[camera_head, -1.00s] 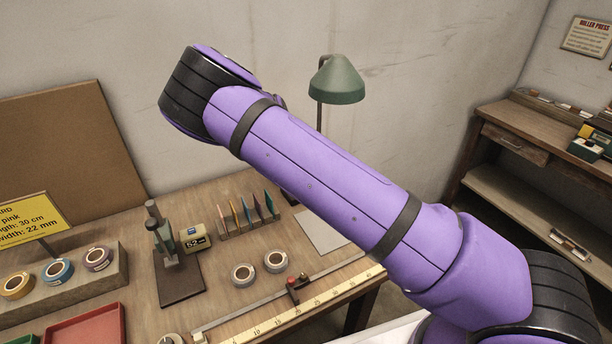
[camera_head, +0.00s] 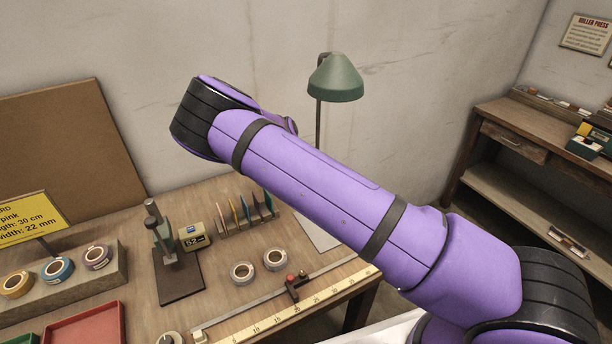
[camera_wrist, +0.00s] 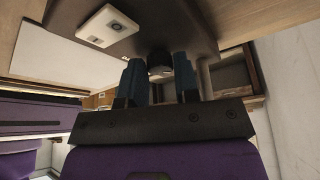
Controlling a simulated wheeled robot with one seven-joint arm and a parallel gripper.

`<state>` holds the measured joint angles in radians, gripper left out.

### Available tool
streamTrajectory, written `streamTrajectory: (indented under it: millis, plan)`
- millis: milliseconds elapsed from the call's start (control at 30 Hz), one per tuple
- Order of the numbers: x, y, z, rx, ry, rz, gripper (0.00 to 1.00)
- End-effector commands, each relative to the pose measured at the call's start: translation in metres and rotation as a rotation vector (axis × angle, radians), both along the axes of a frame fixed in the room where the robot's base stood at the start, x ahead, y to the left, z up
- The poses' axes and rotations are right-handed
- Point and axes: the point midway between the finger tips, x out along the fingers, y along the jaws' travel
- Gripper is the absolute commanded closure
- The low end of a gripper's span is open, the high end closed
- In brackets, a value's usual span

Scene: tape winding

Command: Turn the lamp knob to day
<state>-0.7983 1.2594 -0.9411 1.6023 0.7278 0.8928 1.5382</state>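The green lamp (camera_head: 336,79) stands at the back of the bench, and my arm hides its lower part and base in the head view. In the wrist view a dark base (camera_wrist: 180,22) carries a small pale plate (camera_wrist: 107,26) with dark marks. A dark knob (camera_wrist: 160,64) shows at the base's edge. My gripper (camera_wrist: 158,60) has its two blue fingers apart, one on each side of the knob in this view. I cannot tell whether they touch it. The knob's setting cannot be read. My gripper is hidden behind my arm in the head view.
Tape rolls (camera_head: 243,272), a ruler (camera_head: 300,301) and a rack of coloured cards (camera_head: 247,214) are on the bench. A dark press-like stand (camera_head: 180,276) is left of them. A wooden shelf unit (camera_head: 508,143) stands at the right.

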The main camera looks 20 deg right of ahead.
Motion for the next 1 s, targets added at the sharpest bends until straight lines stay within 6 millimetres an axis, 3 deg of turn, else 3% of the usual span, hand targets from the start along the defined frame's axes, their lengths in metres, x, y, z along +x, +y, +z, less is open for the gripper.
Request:
streamTrajectory:
  millis: [33, 100, 567, 1000]
  plan:
    - [0.0, 0.0, 0.0001, 0.0, 0.0, 0.0, 0.83]
    - [0.0, 0.0, 0.0001, 0.0, 0.0, 0.0, 0.98]
    - [-0.0008, 0.0002, 0.001, 0.002, -0.001, 0.093, 0.98]
    - [-0.0034, -0.0003, 0.0011, 0.003, -0.002, 0.467, 0.98]
